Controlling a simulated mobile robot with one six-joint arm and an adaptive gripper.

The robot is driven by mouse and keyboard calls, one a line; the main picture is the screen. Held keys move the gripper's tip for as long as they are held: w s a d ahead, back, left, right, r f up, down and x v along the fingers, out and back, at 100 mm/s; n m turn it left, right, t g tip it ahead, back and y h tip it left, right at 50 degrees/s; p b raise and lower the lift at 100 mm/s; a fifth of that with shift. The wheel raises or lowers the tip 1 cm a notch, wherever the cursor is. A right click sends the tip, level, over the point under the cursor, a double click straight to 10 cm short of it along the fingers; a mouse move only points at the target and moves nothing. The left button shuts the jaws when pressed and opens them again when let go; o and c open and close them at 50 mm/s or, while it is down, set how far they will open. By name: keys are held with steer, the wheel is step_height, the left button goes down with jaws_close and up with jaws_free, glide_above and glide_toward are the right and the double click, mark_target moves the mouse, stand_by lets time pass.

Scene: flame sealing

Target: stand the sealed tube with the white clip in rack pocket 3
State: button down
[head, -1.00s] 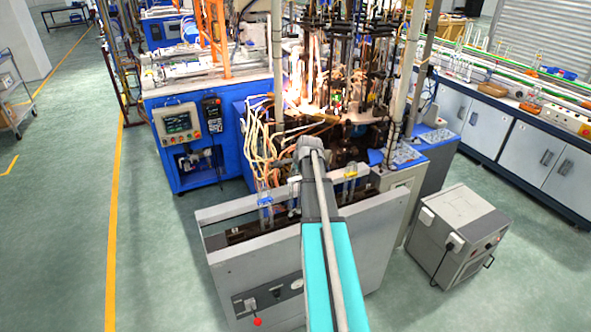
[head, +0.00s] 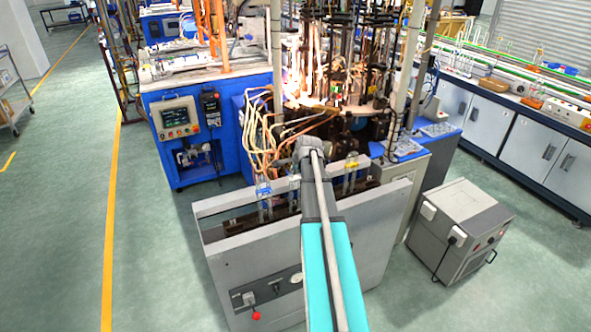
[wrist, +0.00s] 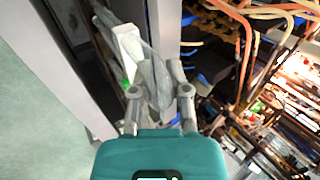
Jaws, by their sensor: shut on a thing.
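My gripper (wrist: 150,82) shows in the wrist view, its grey fingers reaching up from the teal wrist body. It is shut on the tube with the white clip (wrist: 128,42), of which mainly the white clip shows. The glass is hard to make out against the fingers and the dark gap behind. In the head view my arm hides the gripper and this tube. The rack (head: 236,232) is a dark strip between grey panels. A tube with a blue clip (head: 263,189) stands at its left, and one with a yellow clip (head: 351,166) at its right. Pocket 3 cannot be told apart.
The grey front panel (head: 240,275) stands before the rack. Orange and pale hoses (head: 262,140) hang close behind it. A grey box (head: 465,225) stands on the floor to the right.

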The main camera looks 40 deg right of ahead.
steer(key=shift+f, duration=0.35)
stand_by(0.4)
steer(key=c, duration=0.5)
jaws_free()
steer(key=shift+c, duration=0.2)
steer(key=shift+r, duration=0.2)
